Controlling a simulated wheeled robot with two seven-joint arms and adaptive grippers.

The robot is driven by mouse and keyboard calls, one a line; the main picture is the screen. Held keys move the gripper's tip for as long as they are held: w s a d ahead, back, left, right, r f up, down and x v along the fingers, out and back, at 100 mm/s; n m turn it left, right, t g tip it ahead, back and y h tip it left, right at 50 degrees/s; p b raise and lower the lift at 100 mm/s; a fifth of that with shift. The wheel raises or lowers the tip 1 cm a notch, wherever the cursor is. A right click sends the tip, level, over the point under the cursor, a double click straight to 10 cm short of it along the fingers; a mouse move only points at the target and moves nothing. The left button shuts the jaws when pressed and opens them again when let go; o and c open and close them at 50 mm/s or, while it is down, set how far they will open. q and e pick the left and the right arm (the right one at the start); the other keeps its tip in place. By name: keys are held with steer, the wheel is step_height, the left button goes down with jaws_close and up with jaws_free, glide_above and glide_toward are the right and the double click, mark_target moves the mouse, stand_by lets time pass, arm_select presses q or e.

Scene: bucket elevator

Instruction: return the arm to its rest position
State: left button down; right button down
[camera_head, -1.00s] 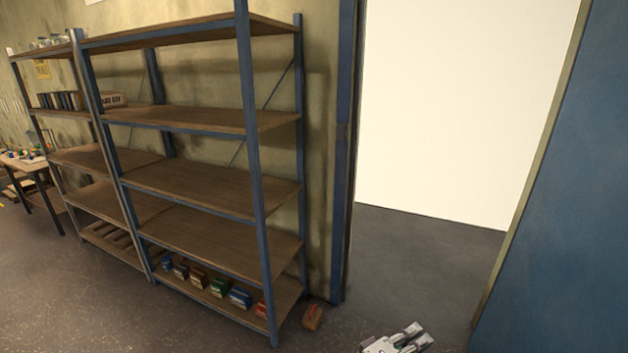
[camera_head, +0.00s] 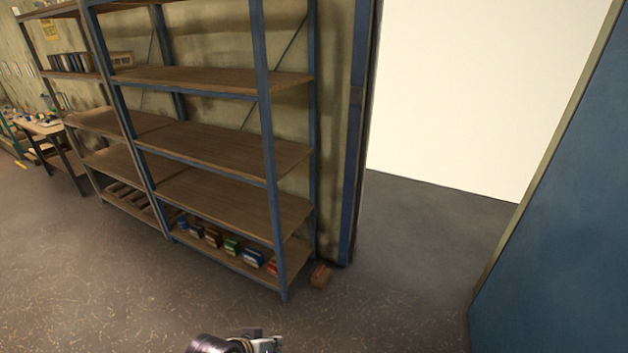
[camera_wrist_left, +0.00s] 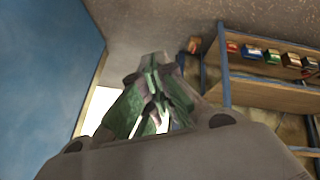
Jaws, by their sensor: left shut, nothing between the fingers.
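My left gripper (camera_wrist_left: 153,62) fills the middle of the left wrist view. Its green-grey fingers come together at the tips with nothing between them. In the head view, part of my left wrist and gripper (camera_head: 258,344) shows at the bottom edge, cut off by the frame. It is over the floor, apart from the shelving. My right gripper is in neither view.
A blue-framed shelf rack (camera_head: 235,145) stands left of a bright doorway (camera_head: 455,100). Several small boxes (camera_head: 232,246) sit on its lowest shelf. A brown box (camera_head: 320,276) lies on the floor beside it. A blue panel (camera_head: 570,200) is at right. The front floor (camera_head: 100,270) is clear.

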arm_select(q)
steer(key=s+a+m+g+y, duration=0.1)
steer(key=s+a+y, duration=0.15)
steer(key=a, duration=0.35)
steer(key=s+a+g+y, duration=0.1)
steer(key=s+a, duration=0.3)
steer(key=a, duration=0.2)
step_height(320, 180, down, 34)
steer(key=s+g, duration=0.1)
steer(key=s, duration=0.2)
steer(key=s+a+f, duration=0.2)
steer(key=s+f, duration=0.8)
steer(key=s, duration=0.1)
steer(key=s+a+f+g, duration=0.1)
steer(key=s+a+f, duration=0.1)
steer(key=s+f, duration=0.7)
steer(key=shift+s+a+f+g+y, duration=0.3)
steer(key=shift+s+f+y, duration=0.05)
steer(key=shift+s, duration=0.7)
steer(key=shift+s, duration=0.1)
